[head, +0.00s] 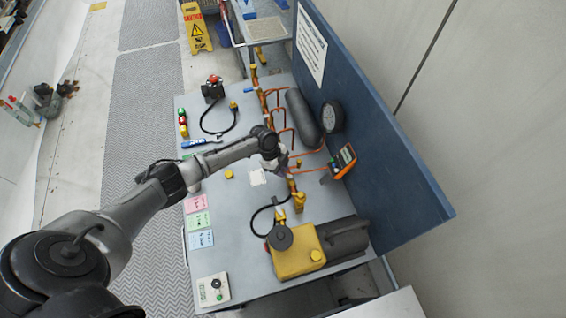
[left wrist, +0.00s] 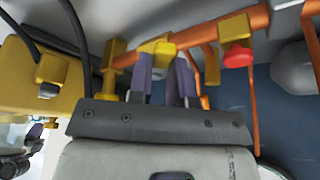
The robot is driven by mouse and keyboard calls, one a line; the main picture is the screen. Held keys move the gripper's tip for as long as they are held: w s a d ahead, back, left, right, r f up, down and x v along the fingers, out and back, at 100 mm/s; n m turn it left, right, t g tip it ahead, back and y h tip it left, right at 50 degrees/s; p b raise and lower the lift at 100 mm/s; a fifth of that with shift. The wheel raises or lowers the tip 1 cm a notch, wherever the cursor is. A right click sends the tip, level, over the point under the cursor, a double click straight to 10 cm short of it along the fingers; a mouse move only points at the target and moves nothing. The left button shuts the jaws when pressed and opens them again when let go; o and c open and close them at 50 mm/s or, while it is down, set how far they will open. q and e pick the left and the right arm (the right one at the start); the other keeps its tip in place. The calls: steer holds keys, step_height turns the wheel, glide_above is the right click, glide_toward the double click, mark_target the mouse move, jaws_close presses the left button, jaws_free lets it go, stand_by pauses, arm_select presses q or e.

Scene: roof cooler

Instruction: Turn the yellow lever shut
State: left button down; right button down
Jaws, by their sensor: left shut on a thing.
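The yellow lever (left wrist: 163,47) sits on a copper pipe (left wrist: 200,35) in the left wrist view. My left gripper (left wrist: 168,80) has its two purple-grey fingers closed on either side of it, and they hide part of it. In the head view, my left gripper (head: 281,163) reaches down over the pipework in the middle of the bench, and the lever is hidden there or too small to make out. My right gripper does not show clearly in either view.
A yellow pump unit (head: 298,258) stands on the grey bench (head: 225,240) near my gripper. An orange meter (head: 343,161) and a dark cylinder (head: 303,118) are beside the blue back panel (head: 390,165). A red knob (left wrist: 237,55) is close right of my fingers.

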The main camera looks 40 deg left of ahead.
arm_select(q)
steer(key=shift+s+d+n+t+y+p, duration=0.4)
steer(key=shift+n+t+p, duration=0.1)
steer(key=shift+n+p, duration=1.05)
steer(key=shift+s+d+n+t+y+p, duration=0.25)
steer(key=shift+s+n+t+p, duration=0.25)
steer(key=shift+n+p, duration=0.95)
steer(key=shift+s+d+n+t+y+p, duration=0.35)
steer(key=shift+n+t+p, duration=0.15)
steer(key=shift+n+p, duration=1.05)
steer(key=c, duration=1)
jaws_free()
steer(key=shift+c, duration=0.2)
